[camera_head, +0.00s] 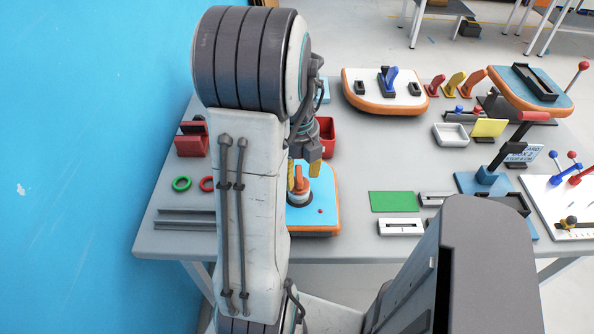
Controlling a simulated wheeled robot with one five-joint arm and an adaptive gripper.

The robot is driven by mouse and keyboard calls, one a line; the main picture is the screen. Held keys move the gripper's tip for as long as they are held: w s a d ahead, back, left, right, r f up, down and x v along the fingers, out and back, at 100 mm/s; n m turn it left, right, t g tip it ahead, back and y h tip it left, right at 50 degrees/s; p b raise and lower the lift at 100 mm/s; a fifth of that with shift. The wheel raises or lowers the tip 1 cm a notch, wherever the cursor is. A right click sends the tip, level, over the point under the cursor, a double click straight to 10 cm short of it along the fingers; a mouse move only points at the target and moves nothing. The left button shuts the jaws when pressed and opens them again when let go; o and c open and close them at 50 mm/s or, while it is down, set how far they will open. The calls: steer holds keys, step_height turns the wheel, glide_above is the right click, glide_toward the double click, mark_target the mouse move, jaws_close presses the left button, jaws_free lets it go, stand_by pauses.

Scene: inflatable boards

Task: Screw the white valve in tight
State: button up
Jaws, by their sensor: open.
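The valve (299,199) has a white round body with an orange handle on top. It sits upright on the blue top of an inflatable board (321,198) with an orange rim, near the table's front. My gripper (303,171) points down just above the valve, its yellow fingertips open on either side of the orange handle. Whether the fingers touch the handle cannot be told. My arm hides the left part of this board and some of the valve's surroundings.
A red bin (327,136) stands close behind my gripper. Green (181,184) and red (206,183) rings and a grey rail (185,220) lie left of my arm. A second board (388,100) with a blue lever stands behind. A green mat (394,201) lies to the right.

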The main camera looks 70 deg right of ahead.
steer(key=shift+r+p, duration=1.7)
steer(key=shift+r, duration=0.6)
steer(key=n, duration=0.4)
steer(key=shift+s+a+n+b, duration=0.1)
steer(key=shift+n+b, duration=0.2)
steer(key=shift+n, duration=1.8)
steer(key=shift+n, duration=2)
